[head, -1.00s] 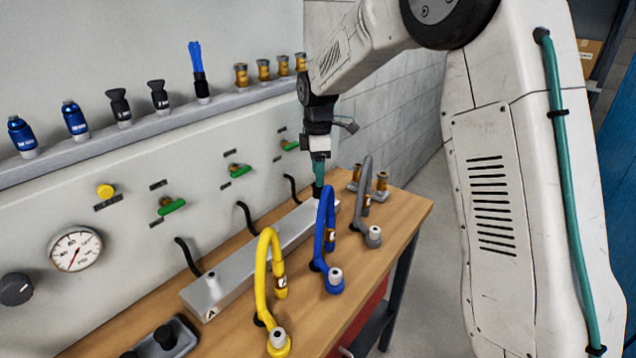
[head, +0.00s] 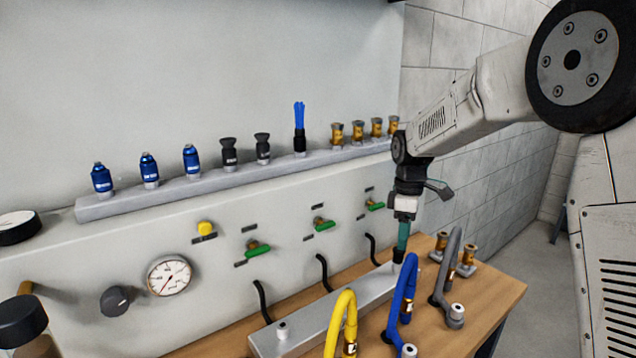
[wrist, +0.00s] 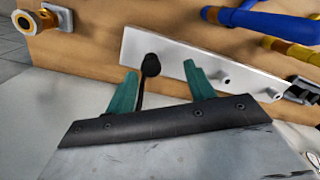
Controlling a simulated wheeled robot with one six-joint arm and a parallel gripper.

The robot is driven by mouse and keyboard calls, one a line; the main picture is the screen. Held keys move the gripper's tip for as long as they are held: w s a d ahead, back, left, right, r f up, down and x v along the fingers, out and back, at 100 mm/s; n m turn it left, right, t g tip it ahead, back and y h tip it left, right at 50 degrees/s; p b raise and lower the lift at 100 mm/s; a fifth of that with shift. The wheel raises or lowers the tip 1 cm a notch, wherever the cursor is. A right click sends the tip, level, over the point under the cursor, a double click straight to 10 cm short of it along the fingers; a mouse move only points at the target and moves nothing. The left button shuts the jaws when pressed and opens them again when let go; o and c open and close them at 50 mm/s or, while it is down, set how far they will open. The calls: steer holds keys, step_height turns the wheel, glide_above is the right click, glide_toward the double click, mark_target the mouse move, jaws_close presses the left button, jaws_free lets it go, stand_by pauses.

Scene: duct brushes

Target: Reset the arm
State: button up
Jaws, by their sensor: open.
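My gripper (head: 401,240) points down over the far end of the grey metal bar (head: 318,312) on the wooden bench. In the wrist view its two green fingers (wrist: 158,92) stand apart with nothing gripped between them.
Yellow (head: 341,322), blue (head: 403,298) and grey (head: 449,262) looped hoses stand along the bench front. Brass fittings (head: 467,256) stand at the bench's far right. A wall shelf (head: 230,178) holds blue, black and brass fittings and a blue brush (head: 299,125).

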steer(key=s+d+r+m, duration=0.1)
steer(key=s+m, duration=0.3)
steer(key=s, duration=0.9)
steer(key=s+d+r+m+t, duration=0.1)
steer(key=s+r+m, duration=0.3)
steer(key=s, duration=0.9)
steer(key=s+d+r+m+t, duration=0.1)
steer(key=s+m, duration=0.4)
steer(key=s, duration=0.8)
steer(key=shift+s+r, duration=0.25)
steer(key=shift+r, duration=0.4)
